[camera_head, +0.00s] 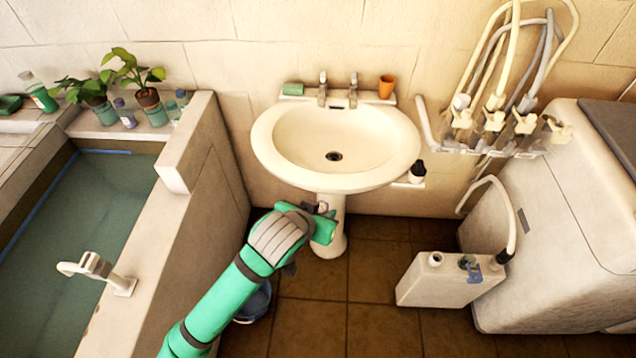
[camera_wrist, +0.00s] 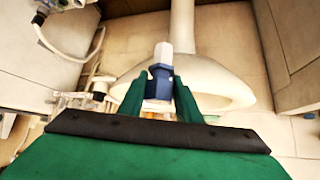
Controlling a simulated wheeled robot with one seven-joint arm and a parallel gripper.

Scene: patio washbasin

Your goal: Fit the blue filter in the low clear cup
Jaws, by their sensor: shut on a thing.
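The blue filter (camera_wrist: 160,80), a dark blue hexagonal body with a pale tip, is held between the green fingers of my gripper (camera_wrist: 158,95) in the wrist view. In the head view my gripper (camera_head: 326,222) is in front of the sink pedestal, below the basin; the filter is mostly hidden there, with only a small pale part showing at the fingertips. A small cup-like fitting (camera_head: 467,262) with blue parts beside it sits on top of the white canister, to the right of my gripper and apart from it. I cannot tell whether this is the low clear cup.
The washbasin (camera_head: 268,140) overhangs my gripper. The white canister (camera_head: 425,288) stands on the tiled floor, with a hose (camera_head: 505,215) at its right end. A large white cabinet (camera_head: 560,220) is at right, a water-filled tub (camera_head: 75,220) at left. Floor between pedestal and canister is clear.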

